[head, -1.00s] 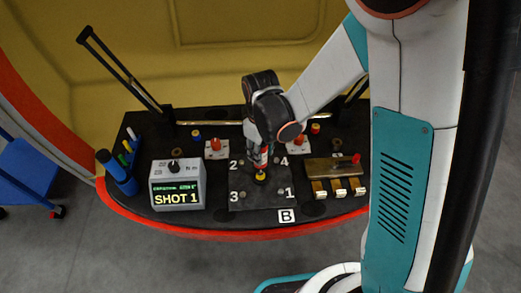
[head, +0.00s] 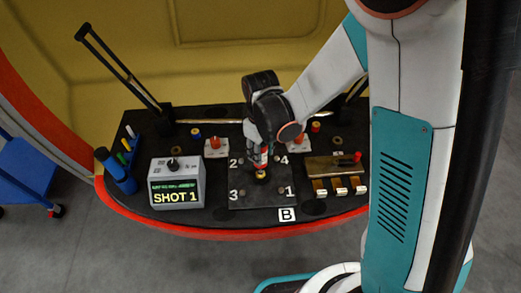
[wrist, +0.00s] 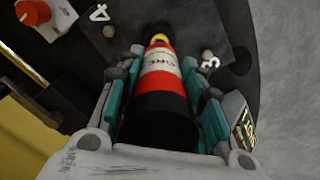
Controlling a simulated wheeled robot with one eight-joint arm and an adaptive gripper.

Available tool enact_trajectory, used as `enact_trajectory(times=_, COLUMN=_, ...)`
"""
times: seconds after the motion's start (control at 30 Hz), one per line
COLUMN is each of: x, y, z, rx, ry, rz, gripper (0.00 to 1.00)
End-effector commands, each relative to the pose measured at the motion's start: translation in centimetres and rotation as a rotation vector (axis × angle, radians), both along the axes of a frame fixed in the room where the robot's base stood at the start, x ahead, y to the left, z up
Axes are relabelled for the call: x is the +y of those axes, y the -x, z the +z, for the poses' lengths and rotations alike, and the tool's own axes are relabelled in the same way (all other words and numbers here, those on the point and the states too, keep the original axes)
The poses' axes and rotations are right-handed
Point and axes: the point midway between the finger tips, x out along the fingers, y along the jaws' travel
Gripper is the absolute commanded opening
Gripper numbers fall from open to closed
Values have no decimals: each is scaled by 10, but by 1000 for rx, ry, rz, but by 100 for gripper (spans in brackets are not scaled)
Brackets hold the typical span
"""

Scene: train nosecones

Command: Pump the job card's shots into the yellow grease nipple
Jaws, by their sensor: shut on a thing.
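My gripper (wrist: 160,100) is shut on a cylindrical grease tool (wrist: 158,85) with black, white and red bands. In the wrist view its far end meets a small yellow piece (wrist: 158,39). In the head view my gripper (head: 260,155) is above the middle of a dark plate (head: 238,203) numbered 1 to 4, and the yellow nipple (head: 261,175) shows just under the tool. The tool looks upright over it; exact contact is hard to tell. A grey box (head: 178,183) has a screen reading "SHOT 1"; its smaller upper line is unreadable.
Red knobs on white bases (head: 215,147) stand behind the plate. A brass block (head: 332,167) with several clips is at right. Blue holders with coloured sticks (head: 122,172) are at far left. A plate marked B (head: 287,214) is near the red front edge.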

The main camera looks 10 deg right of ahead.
Motion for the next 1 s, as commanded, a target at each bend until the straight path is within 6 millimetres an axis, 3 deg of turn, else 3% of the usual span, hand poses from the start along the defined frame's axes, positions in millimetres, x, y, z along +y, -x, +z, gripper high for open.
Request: enact_trajectory(times=1.0, x=0, y=0, z=54, rx=0, ry=0, rz=0, gripper=8)
